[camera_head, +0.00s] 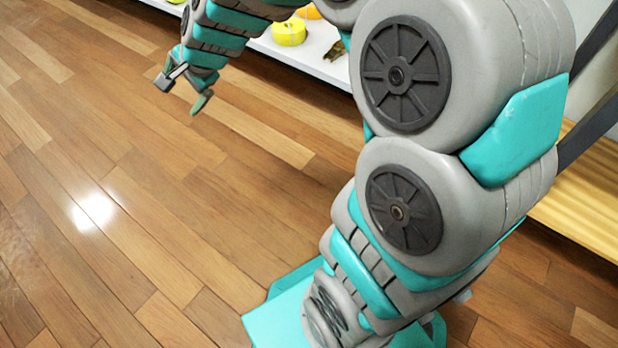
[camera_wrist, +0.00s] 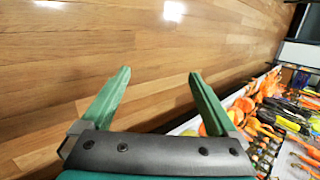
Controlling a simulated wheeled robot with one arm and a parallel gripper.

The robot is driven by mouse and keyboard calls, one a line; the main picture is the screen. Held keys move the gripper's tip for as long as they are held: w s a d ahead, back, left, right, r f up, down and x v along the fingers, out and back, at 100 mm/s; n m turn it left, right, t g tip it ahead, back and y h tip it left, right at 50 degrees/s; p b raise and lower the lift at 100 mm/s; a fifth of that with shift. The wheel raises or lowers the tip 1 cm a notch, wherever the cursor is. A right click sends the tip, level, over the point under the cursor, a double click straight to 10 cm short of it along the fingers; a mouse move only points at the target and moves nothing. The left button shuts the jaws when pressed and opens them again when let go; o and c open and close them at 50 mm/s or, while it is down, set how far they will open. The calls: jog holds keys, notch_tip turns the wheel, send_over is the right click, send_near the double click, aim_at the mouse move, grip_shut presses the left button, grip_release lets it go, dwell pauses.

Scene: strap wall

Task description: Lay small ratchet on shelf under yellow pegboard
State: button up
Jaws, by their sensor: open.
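My gripper (camera_head: 186,90) is open and empty, held over the wood floor at the upper left in the head view. In the wrist view my gripper (camera_wrist: 160,98) shows two green fingers spread apart with only floor between them. I cannot make out the small ratchet or the yellow pegboard for sure in either view. A white shelf (camera_head: 318,48) runs behind my arm at the top of the head view, partly hidden by the arm.
A yellow roll (camera_head: 289,32) lies on the white shelf, with an orange item (camera_head: 309,12) behind it. In the wrist view many orange and dark items (camera_wrist: 265,110) crowd the right side. The wood floor (camera_head: 120,200) is clear at left. A light wooden board (camera_head: 585,190) is at right.

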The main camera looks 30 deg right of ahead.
jog(key=s+d+f+n+g+h, duration=0.1)
jog(key=s+d+n+g, duration=0.1)
jog(key=s, duration=0.9)
jog(key=s+d+f+n+g+h, duration=0.1)
jog(key=s+d+n+g, duration=0.2)
jog(key=s+n, duration=0.4)
jog(key=s+d+f+n+g+h, duration=0.1)
jog(key=s+d+n+g+h, duration=0.1)
jog(key=s, duration=1.5)
jog(key=d+n+g, duration=0.1)
jog(key=n, duration=0.1)
jog(key=shift+d+f+n, duration=0.3)
jog(key=shift+f, duration=0.05)
jog(key=shift+c, duration=0.3)
